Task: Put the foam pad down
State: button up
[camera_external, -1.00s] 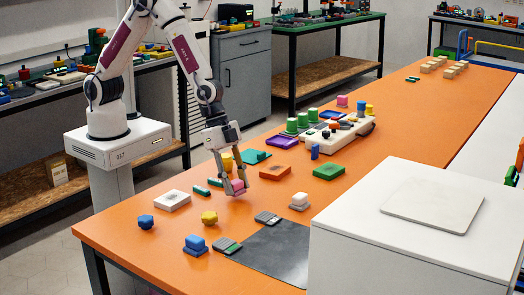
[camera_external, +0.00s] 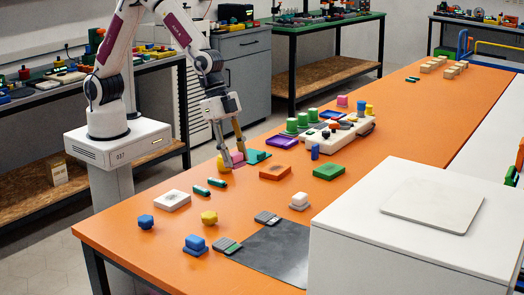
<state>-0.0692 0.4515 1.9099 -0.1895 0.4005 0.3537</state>
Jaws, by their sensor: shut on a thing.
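My gripper (camera_external: 235,159) is low over the orange table, on its left side. It is shut on a small pink block (camera_external: 237,157), which looks like the foam pad; the fingers hide part of it. A flat teal piece (camera_external: 258,156) lies just right of the pink block. A yellow piece (camera_external: 221,164) is close on the left of the fingers. I cannot tell whether the pink block touches the table or the teal piece.
The orange table (camera_external: 420,115) has clear room at its far part. An orange block (camera_external: 275,172), a green block (camera_external: 328,171) and a purple tray (camera_external: 282,142) lie nearby. A white printer (camera_external: 420,225) stands at front right.

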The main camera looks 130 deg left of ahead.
dwell(0.4)
jog(key=shift+s+d+f, duration=0.1)
jog(key=shift+d+f, duration=0.35)
jog(key=shift+f, duration=0.1)
jog(key=w+d+f, duration=0.1)
jog(key=w+d, duration=0.2)
jog(key=w, duration=0.1)
jog(key=w+d+f+m, duration=0.1)
jog(key=w+d, duration=0.2)
jog(key=w, duration=0.1)
jog(key=w+d+f+m, duration=0.1)
jog(key=w+d, duration=0.2)
jog(key=w, duration=0.1)
jog(key=shift+w+d+f+h, duration=0.2)
jog(key=shift+w+h, duration=0.15)
jog(key=shift+h, duration=0.05)
jog(key=w+d+r+m, duration=0.1)
jog(key=w+d+r, duration=0.3)
jog(key=w+r, duration=0.1)
jog(key=shift+w+d+g, duration=0.3)
jog(key=shift+w, duration=0.6)
jog(key=shift+f, duration=0.1)
jog(key=shift+f, duration=2.4)
